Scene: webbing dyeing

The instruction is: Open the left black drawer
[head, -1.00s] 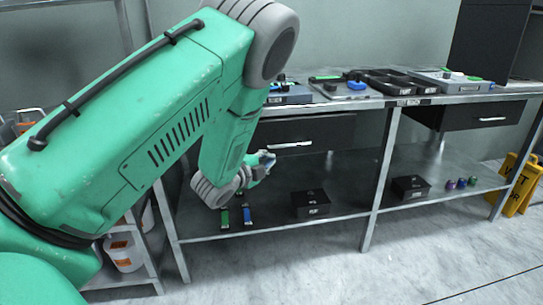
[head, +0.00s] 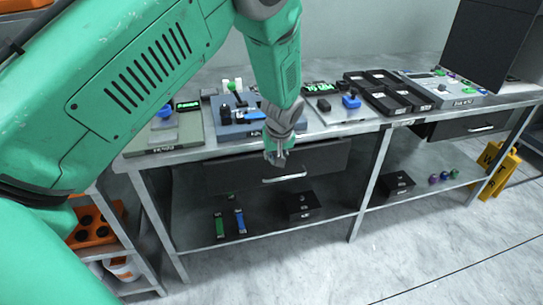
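The left black drawer (head: 325,160) sits under the metal worktop and looks closed, with a bright horizontal bar handle (head: 285,178) on its front. My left arm comes in from the left and hangs down over the worktop's front edge. My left gripper (head: 277,161) points down, in front of the drawer face and just above the handle's left part. Its fingers are small and I cannot tell how far apart they are, or whether they touch the handle. The arm and gripper hide part of the drawer's upper edge. My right gripper is not in view.
A second black drawer (head: 463,127) is at the right. Control boxes and black trays (head: 385,92) stand on the worktop (head: 350,130). The lower shelf holds black boxes (head: 300,205) and small bottles. A yellow wet-floor sign (head: 497,170) stands at the right. The floor in front is clear.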

